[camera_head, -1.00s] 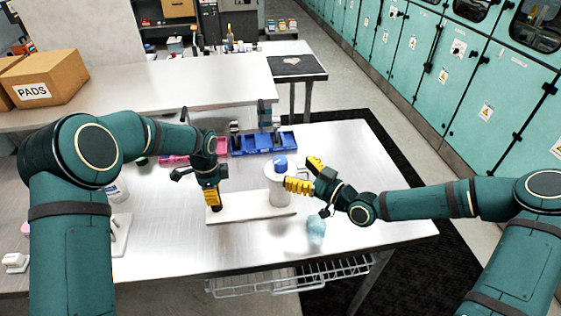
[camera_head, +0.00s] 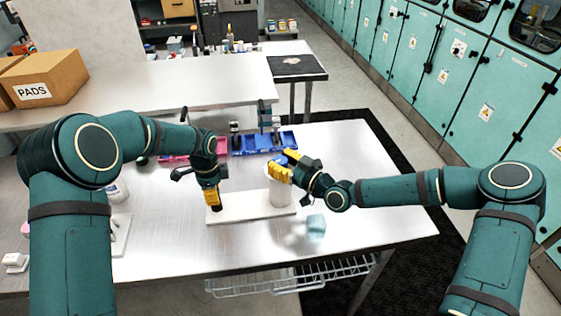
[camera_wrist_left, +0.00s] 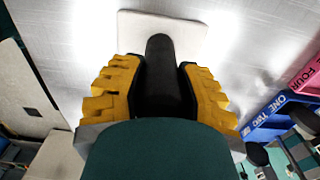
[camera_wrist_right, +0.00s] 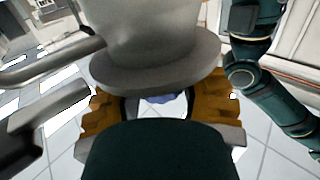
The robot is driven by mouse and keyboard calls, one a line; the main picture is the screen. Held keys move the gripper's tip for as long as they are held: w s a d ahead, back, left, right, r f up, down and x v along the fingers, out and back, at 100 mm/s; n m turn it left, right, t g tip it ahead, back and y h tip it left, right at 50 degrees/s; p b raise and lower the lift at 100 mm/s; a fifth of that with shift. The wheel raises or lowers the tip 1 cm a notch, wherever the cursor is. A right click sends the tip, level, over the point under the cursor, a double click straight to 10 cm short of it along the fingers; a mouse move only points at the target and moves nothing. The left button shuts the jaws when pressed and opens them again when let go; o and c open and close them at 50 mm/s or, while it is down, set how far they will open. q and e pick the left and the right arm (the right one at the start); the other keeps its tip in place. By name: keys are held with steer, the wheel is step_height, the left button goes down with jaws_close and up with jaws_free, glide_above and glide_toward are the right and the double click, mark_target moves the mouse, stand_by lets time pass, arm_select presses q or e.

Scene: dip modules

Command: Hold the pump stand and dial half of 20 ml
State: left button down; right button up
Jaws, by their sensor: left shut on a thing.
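The pump stand has a white base plate (camera_head: 245,208) on the steel table, with a white cylinder (camera_head: 281,194) upright at its right end. My left gripper (camera_head: 213,206) is shut on the dark post (camera_wrist_left: 160,65) at the left end of the plate. My right gripper (camera_head: 278,162) is at the cylinder's top, its fingers spread. In the right wrist view, the pale cylinder and its flange (camera_wrist_right: 157,62) fill the top, and a small bluish part, likely the dial (camera_wrist_right: 163,97), shows between the fingers. The dial is mostly hidden in the head view.
Blue trays (camera_head: 250,145) and a pink tray (camera_head: 180,157) lie behind the stand. A pale blue see-through object (camera_head: 316,226) stands at the front right. A white stand (camera_head: 122,232) is at the left. Bare table lies to the right.

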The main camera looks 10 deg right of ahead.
steer(key=shift+a+m+t+h, duration=0.15)
steer(key=shift+m+t+h, duration=0.15)
steer(key=shift+h, duration=0.1)
steer(key=shift+r+m+t+h, duration=0.1)
steer(key=shift+m+t+h, duration=0.65)
steer(key=shift+h, duration=0.25)
steer(key=m+t+h, duration=0.1)
steer(key=m+h, duration=0.1)
steer(key=m+t+h, duration=0.1)
steer(key=h, duration=0.2)
steer(key=shift+m, duration=0.35)
arm_select(q)
steer(key=shift+f, duration=0.1)
arm_select(e)
steer(key=shift+m+h, duration=0.9)
steer(key=shift+h, duration=0.9)
steer(key=o, duration=1.2)
steer(key=shift+s, duration=0.1)
